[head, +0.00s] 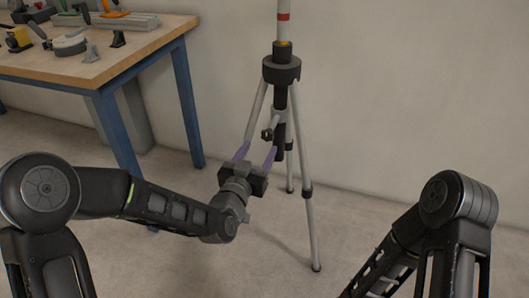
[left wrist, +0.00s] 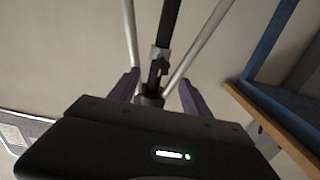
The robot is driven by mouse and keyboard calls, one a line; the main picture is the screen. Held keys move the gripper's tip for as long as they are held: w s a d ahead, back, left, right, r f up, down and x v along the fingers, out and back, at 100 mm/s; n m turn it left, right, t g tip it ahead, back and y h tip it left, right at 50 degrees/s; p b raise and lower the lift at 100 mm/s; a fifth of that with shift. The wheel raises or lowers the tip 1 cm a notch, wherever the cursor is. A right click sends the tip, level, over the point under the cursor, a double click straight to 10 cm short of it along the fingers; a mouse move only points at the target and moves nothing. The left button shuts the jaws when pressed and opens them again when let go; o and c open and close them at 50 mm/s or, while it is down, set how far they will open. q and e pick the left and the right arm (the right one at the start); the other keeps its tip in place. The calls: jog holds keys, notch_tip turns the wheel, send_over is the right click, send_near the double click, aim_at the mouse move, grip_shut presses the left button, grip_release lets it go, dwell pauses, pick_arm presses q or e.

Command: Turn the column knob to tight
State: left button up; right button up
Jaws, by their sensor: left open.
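A grey and black tripod (head: 281,72) stands on the floor near the wall. Its dark column knob (head: 267,134) sticks out from the centre column below the tripod's collar. My left gripper (head: 257,150) is open, with its purple fingers pointing up at the column and the knob just beyond their tips. In the left wrist view the column (left wrist: 168,25) runs between the two fingers (left wrist: 157,78), and what looks like the knob (left wrist: 162,66) lies between them; contact is not clear. The knob's setting cannot be read. My right gripper is out of view.
A wooden workbench (head: 150,45) with blue legs and several tools stands at the left. The tripod's legs (head: 309,225) spread around the column close to my left gripper.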

aim_at(267, 135)
pick_arm(q)
jog(key=shift+r, duration=0.15)
jog(key=b+x, duration=0.1)
jog(key=x, duration=0.6)
jog(key=shift+w+d, duration=0.1)
jog(key=shift+w, duration=0.3)
jog(key=shift+c, duration=0.2)
grip_shut()
dwell(0.3)
